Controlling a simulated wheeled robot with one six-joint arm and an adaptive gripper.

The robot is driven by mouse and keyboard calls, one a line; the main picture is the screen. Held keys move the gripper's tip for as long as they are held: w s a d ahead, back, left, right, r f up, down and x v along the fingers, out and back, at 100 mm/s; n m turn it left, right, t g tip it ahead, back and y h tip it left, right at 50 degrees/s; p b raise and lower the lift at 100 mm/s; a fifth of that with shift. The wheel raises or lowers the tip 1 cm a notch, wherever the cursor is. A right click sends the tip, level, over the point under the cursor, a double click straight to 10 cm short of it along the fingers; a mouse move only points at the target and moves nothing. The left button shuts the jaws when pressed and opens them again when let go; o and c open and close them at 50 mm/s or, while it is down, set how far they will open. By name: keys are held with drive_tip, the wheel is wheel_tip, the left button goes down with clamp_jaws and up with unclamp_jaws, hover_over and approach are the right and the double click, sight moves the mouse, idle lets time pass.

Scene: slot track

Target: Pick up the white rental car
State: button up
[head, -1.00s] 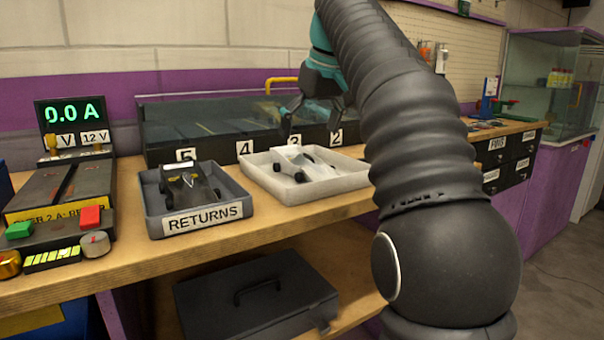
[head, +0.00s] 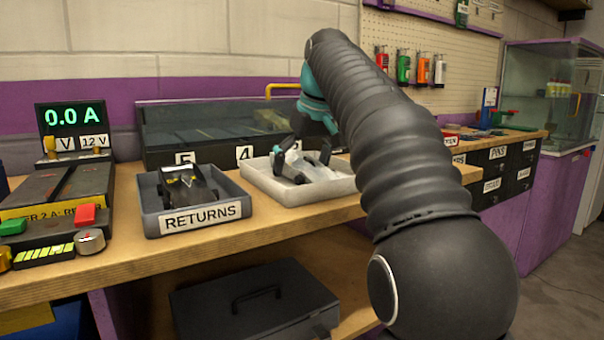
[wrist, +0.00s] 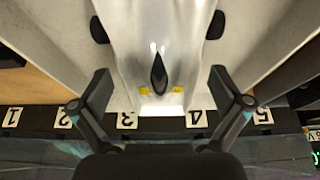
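The white car (head: 313,173) sits in a white tray (head: 283,196) on the wooden bench. In the wrist view the white car (wrist: 165,45) fills the middle, with a dark teardrop cockpit, yellow marks and black wheels. My gripper (head: 301,162) is down at the car, pointing into the tray, and hides part of the car. In the wrist view my gripper (wrist: 160,78) is open, with one finger on each side of the car's narrow body. Gaps show between the fingers and the body.
A grey RETURNS tray (head: 152,212) holding a dark car (head: 188,186) stands left of the white tray. A glass-fronted case (head: 205,125) with number labels is behind. A power supply (head: 75,130) and a track piece (head: 62,190) are at the left.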

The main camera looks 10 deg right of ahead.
drive_tip(key=c, duration=1.3)
drive_tip(key=shift+r, duration=0.1)
